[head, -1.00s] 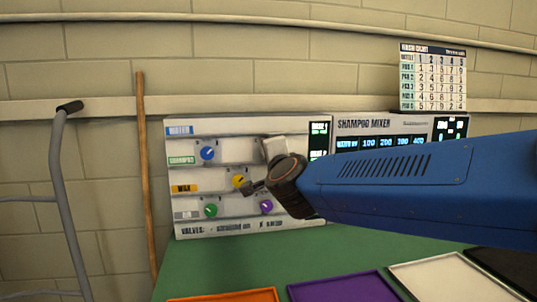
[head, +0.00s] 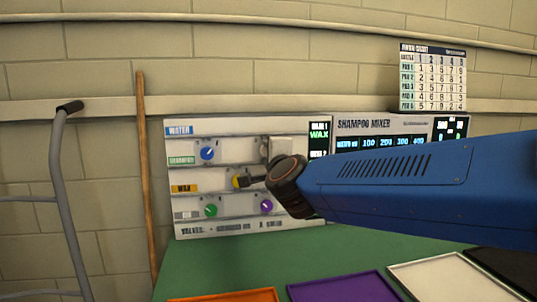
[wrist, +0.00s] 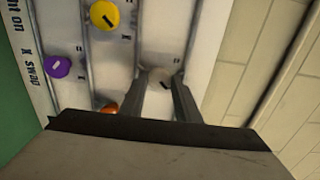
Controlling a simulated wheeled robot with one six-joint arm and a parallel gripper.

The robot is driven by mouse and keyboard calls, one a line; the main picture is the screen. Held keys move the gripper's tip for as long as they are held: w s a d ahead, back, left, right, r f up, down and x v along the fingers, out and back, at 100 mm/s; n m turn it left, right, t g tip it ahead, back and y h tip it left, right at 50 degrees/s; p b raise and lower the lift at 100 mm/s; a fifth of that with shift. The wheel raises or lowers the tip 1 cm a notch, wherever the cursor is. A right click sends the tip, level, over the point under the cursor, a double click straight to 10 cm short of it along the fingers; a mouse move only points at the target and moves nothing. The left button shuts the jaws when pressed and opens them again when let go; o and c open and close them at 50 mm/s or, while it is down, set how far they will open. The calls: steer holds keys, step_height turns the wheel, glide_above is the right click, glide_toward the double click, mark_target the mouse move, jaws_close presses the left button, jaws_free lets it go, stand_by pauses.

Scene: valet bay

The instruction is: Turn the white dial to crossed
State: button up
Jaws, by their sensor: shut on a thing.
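The white dial (wrist: 158,73) is on the mixer panel (wrist: 115,50) in the wrist view, between the two fingers of my gripper (wrist: 162,82). My gripper is shut on it. A dark pointer mark shows on the dial's face, slanting towards the lower right of that view, partly hidden by a finger. A "=" mark sits above right of the dial and an "X" mark below left of it. In the head view my wrist hides the white dial; the panel (head: 220,225) shows around it.
Nearby are a yellow dial (wrist: 104,14), a purple dial (wrist: 58,66) and a partly hidden orange dial (wrist: 107,110). The head view also shows a blue dial (head: 207,153) and a green dial (head: 211,210). Coloured trays, one purple (head: 343,287), lie on the green table (head: 240,262).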

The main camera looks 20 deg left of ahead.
steer(key=o, duration=1)
steer(key=shift+o, duration=0.2)
steer(key=v, duration=1.7)
steer(key=shift+s, duration=0.2)
steer(key=shift+s+d, duration=0.1)
